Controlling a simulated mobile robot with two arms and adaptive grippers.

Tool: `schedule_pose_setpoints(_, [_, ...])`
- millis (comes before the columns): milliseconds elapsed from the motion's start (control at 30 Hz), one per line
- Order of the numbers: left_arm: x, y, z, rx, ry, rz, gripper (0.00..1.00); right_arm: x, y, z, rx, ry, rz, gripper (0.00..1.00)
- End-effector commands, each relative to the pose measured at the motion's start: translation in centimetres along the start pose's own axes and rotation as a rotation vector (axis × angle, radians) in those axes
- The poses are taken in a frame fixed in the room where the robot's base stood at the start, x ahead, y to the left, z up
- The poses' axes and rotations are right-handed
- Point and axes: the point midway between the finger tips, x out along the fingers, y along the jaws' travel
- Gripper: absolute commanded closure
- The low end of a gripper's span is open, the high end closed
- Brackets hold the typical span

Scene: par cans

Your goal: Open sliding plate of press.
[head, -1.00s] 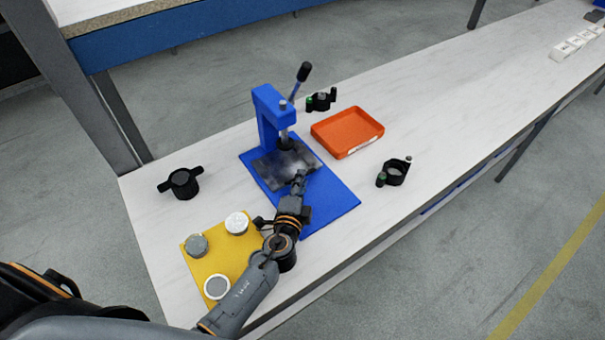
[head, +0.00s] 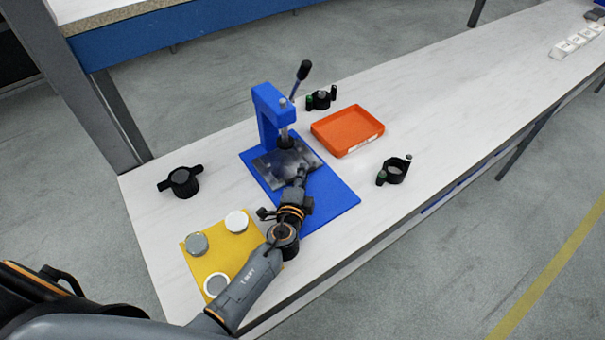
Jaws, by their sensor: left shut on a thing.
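The blue press (head: 268,110) stands on a blue base (head: 335,200) on the white bench, with its lever (head: 301,80) raised up and to the right. Its grey sliding plate (head: 272,170) lies flat on the base under the press head. My left gripper (head: 301,174) reaches in from the bottom and is shut at the plate's front right edge. The fingertips are small here and partly blend with the plate, so the exact grip is hard to see. My right gripper is not in view.
A yellow mat (head: 230,262) with several round can parts lies left of my left arm. A black two-handled part (head: 183,184) stands at the left. An orange tray (head: 347,130) and black ring holders (head: 395,171) are to the right. The bench farther right is mostly clear.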

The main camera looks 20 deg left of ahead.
Motion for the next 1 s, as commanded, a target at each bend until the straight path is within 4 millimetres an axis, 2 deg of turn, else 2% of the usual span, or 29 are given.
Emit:
schedule_pose_setpoints(167, [-2.5, 1.4, -2.6, -0.006, 0.003, 0.004, 1.00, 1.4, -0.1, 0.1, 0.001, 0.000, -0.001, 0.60])
schedule_pose_setpoints(300, [-5.2, 2.4, -5.3, -0.005, 0.004, 0.005, 1.00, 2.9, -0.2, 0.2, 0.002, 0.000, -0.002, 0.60])
schedule_pose_setpoints(500, [-7.9, 2.8, -8.0, -0.003, 0.003, 0.004, 1.00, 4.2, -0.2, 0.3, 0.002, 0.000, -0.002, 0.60])
schedule_pose_setpoints(867, [-8.4, 2.6, -8.5, 0.000, 0.002, 0.004, 1.00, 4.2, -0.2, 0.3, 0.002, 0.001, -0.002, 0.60])
schedule_pose_setpoints(900, [-8.4, 2.6, -8.4, 0.000, 0.001, 0.004, 0.88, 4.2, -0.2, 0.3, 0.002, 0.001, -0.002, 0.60])
schedule_pose_setpoints(933, [-8.4, 2.6, -8.4, 0.000, 0.001, 0.003, 0.82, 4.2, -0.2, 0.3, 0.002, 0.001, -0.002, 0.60])
schedule_pose_setpoints(1000, [-8.4, 2.6, -8.4, 0.000, 0.001, 0.003, 0.79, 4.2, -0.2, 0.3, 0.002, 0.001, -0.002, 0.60])
